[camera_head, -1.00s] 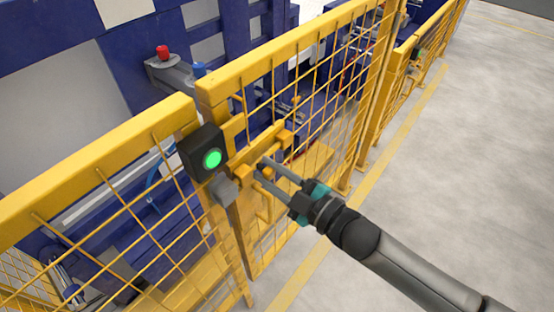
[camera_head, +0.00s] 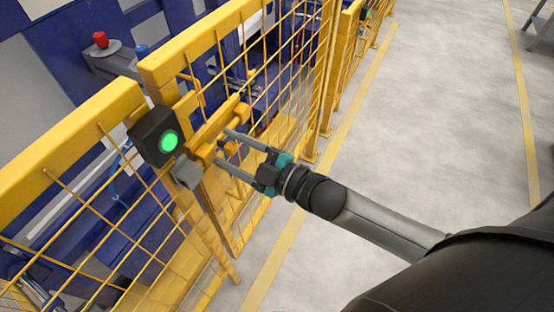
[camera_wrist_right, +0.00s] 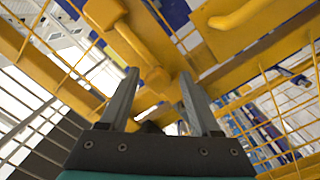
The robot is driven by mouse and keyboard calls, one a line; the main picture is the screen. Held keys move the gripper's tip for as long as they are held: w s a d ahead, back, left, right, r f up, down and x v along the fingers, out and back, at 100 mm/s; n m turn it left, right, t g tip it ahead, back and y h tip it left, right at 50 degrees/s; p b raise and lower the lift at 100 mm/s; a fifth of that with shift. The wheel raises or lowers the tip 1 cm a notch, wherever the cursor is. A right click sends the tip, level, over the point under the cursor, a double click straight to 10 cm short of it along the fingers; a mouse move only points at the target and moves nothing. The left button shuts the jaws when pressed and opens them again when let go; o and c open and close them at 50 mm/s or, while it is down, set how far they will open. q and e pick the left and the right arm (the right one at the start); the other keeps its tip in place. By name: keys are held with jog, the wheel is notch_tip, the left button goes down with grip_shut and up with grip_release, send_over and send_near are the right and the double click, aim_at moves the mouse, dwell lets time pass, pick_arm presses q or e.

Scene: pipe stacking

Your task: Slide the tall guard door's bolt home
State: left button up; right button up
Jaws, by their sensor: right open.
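The tall yellow mesh guard door (camera_head: 215,45) fills the middle of the head view, its frame edge beside a fixed fence panel (camera_head: 85,135). The yellow bolt (camera_head: 222,122) lies along the door, near the black latch box (camera_head: 150,130) with a lit green lamp and a grey block (camera_head: 186,173). My right gripper (camera_head: 222,146) is open, its fingertips at the bolt. A yellow handle piece (camera_head: 232,147) shows between the fingers. In the right wrist view a rounded yellow end (camera_wrist_right: 158,80) sits between the fingertips; contact cannot be told. My left gripper is out of view.
Blue machinery stands behind the fence, with a red button (camera_head: 100,39) on a grey post. Clear grey floor (camera_head: 440,110) with yellow lines (camera_head: 345,130) lies to the right. More yellow fencing (camera_head: 345,65) runs toward the back.

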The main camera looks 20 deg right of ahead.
jog(key=v, duration=1.5)
dwell(0.3)
jog(key=s+d+f+m+g+h+b, duration=0.1)
jog(key=s+d+f+m+g+h, duration=0.15)
jog(key=f, duration=0.85)
jog(key=s+d+f+m+g+h+b, duration=0.1)
jog(key=d+f+m+h, duration=0.3)
jog(key=f, duration=0.7)
jog(key=s+d+f+m+g+h+b, duration=0.1)
jog(key=d+f+m+g+h, duration=0.2)
jog(key=f, duration=0.7)
jog(key=s+a+f+m+g+b, duration=0.1)
jog(key=s+a+f+m+g, duration=0.1)
jog(key=s+f, duration=0.7)
jog(key=s+a+f+m+g+b, duration=0.2)
jog(key=s+a+f+g, duration=0.3)
jog(key=s+f, duration=0.5)
jog(key=shift+s+h, duration=0.45)
jog(key=shift+s, duration=0.1)
